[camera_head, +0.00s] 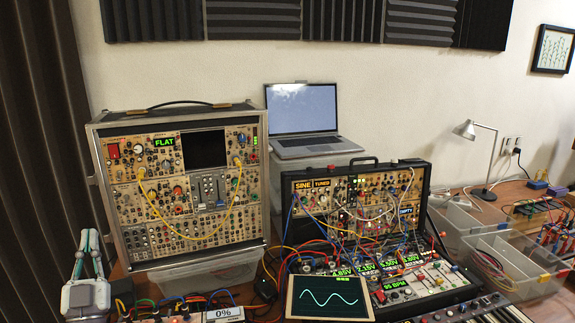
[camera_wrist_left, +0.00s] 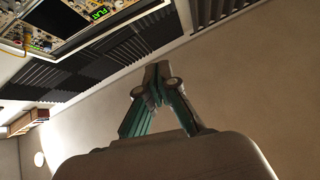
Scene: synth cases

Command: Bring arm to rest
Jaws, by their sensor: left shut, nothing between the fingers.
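My left gripper (camera_head: 89,236) stands upright at the lower left of the head view, left of the large synth case (camera_head: 190,228). Its fingertips are together and hold nothing. My right gripper is in neither view.
A second synth case (camera_head: 352,167) with many patch cables stands right of the large one. A laptop (camera_head: 303,120), a tablet with a sine wave (camera_head: 330,297), clear bins (camera_head: 515,262) and a desk lamp (camera_head: 485,160) crowd the table. A dark curtain (camera_head: 40,130) hangs at the left.

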